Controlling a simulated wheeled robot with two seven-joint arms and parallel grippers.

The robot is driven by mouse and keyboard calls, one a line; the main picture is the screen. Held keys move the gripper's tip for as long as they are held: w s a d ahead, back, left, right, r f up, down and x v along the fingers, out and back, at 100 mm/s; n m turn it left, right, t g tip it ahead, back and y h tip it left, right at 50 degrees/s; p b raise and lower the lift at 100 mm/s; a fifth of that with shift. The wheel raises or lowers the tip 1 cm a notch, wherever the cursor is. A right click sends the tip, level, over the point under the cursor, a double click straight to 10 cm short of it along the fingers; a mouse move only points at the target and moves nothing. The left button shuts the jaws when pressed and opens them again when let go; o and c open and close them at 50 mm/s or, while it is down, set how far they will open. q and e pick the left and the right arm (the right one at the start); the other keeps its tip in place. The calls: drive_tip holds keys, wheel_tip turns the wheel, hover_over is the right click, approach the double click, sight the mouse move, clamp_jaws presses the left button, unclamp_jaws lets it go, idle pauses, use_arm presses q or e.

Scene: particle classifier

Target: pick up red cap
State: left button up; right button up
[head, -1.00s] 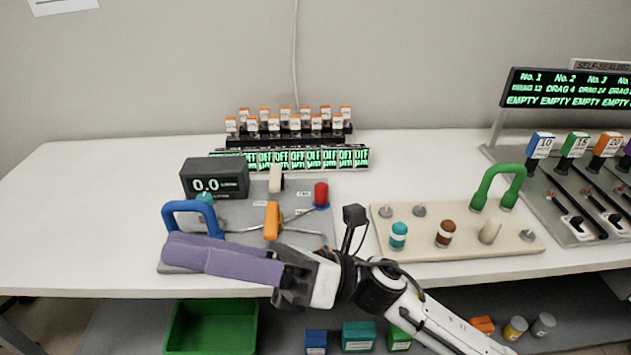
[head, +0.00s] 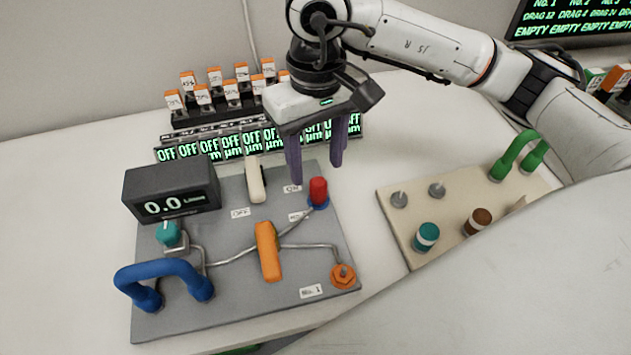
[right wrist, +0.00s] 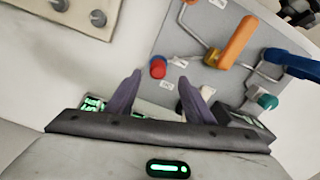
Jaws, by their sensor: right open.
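The red cap (head: 318,190) sits upright on a blue base at the right edge of the grey panel (head: 220,300). The fingers also show in the right wrist view (right wrist: 160,85). I see no contact with the cap. My left gripper is not in view.
The panel carries a cream lever (head: 255,180), an orange handle (head: 268,250), a blue handle (head: 165,277), an orange fitting (head: 343,277) and a display box (head: 172,190). A beige board (head: 400,235) with jars stands to the right. A row of displays (head: 210,148) lies behind.

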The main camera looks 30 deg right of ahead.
sight(318, 181)
drive_tip(key=f, duration=0.4)
drive_tip(key=f+p, duration=0.1)
drive_tip(key=f, duration=0.1)
drive_tip(key=shift+d+f, duration=0.25)
drive_tip(key=shift+c, duration=0.5)
drive_tip(key=c, duration=1)
